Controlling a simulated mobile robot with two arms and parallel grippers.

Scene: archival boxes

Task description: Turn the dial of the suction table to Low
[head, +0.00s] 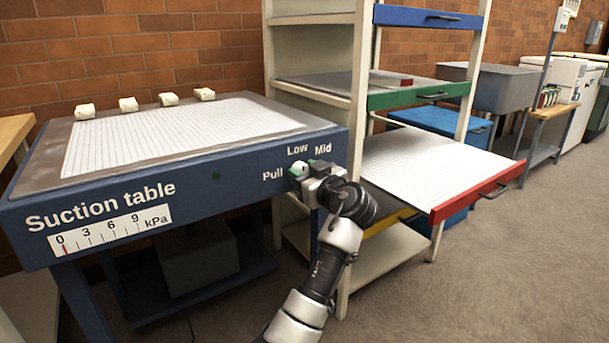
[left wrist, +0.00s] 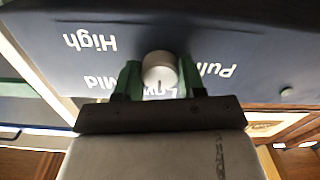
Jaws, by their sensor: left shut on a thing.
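The blue suction table (head: 225,182) stands at the left, with labels Pull, Low and Mid on its front. My left gripper (head: 303,180) is at the dial beside these labels, and its arm hides much of the dial in the head view. In the left wrist view, which is upside down, the pale round dial (left wrist: 159,66) sits between the two green fingers of my left gripper (left wrist: 158,78), which are shut on it. A small dark mark on the dial appears to face the partly hidden Low label. The kPa gauge (head: 110,231) has its red needle near 0.
Several pale blocks (head: 128,104) line the table's back edge around a lined white sheet (head: 175,134). Right of the table is a shelf rack with a red-fronted drawer (head: 477,191) pulled out, close to my left arm. Open floor lies at the right front.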

